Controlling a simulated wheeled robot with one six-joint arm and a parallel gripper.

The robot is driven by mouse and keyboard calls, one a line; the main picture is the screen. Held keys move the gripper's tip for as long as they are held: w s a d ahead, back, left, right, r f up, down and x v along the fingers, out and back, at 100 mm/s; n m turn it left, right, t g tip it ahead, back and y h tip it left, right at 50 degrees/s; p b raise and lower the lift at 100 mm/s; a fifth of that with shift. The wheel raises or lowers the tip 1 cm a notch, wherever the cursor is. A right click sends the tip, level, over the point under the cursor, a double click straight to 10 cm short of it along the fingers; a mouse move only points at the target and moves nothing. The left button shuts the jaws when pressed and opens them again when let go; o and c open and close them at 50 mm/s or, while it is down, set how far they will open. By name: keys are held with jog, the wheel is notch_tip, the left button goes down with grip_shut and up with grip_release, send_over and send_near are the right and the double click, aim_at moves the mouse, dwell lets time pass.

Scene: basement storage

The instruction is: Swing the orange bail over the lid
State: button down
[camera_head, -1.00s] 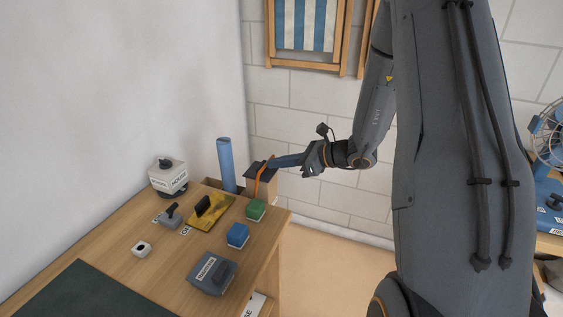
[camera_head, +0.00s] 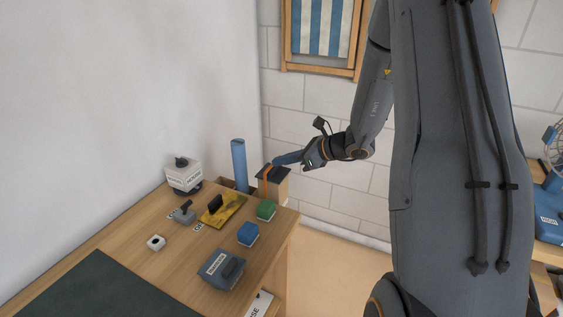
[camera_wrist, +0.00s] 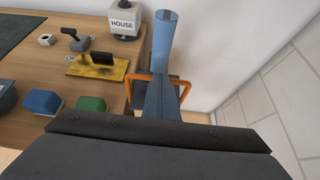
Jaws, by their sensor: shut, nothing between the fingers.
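The orange bail (camera_head: 265,174) is at the light wooden box (camera_head: 278,188) with a dark lid (camera_head: 279,173), at the far right corner of the bench. In the head view it stands near the lid's left side, with an orange strip down the box's side. My gripper (camera_head: 277,161) reaches in from the right, just above the lid, fingers shut and empty. In the wrist view my gripper (camera_wrist: 154,84) lies between the bail's legs. I cannot tell whether they touch.
A blue cylinder (camera_head: 240,165) stands upright left of the box. A yellow plate (camera_head: 222,210) with a black handle, green block (camera_head: 265,210), blue block (camera_head: 248,234) and grey box (camera_head: 221,271) occupy the bench. The white wall (camera_head: 130,90) is close behind.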

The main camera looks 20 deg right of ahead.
jog(key=shift+s+d+f, duration=0.35)
jog(key=shift+s+d, duration=0.1)
jog(key=shift+s, duration=0.05)
jog(key=r+v, duration=0.1)
jog(key=v, duration=1.3)
jog(key=shift+w+a, duration=0.2)
jog(key=shift+a, duration=0.05)
jog(key=s+a+f+n+g+h, duration=0.2)
jog(key=s+a+n+g+h, duration=0.2)
jog(key=s+a+n, duration=0.3)
jog(key=s+a+f+n+g+h, duration=0.2)
jog(key=s+a+n+g+h, duration=0.2)
jog(key=s+a+n, duration=0.4)
jog(key=s+n, duration=0.5)
jog(key=n, duration=0.6)
jog(key=shift+f+n+h, duration=0.25)
jog(key=shift+n+h, duration=0.05)
jog(key=shift+n, duration=0.1)
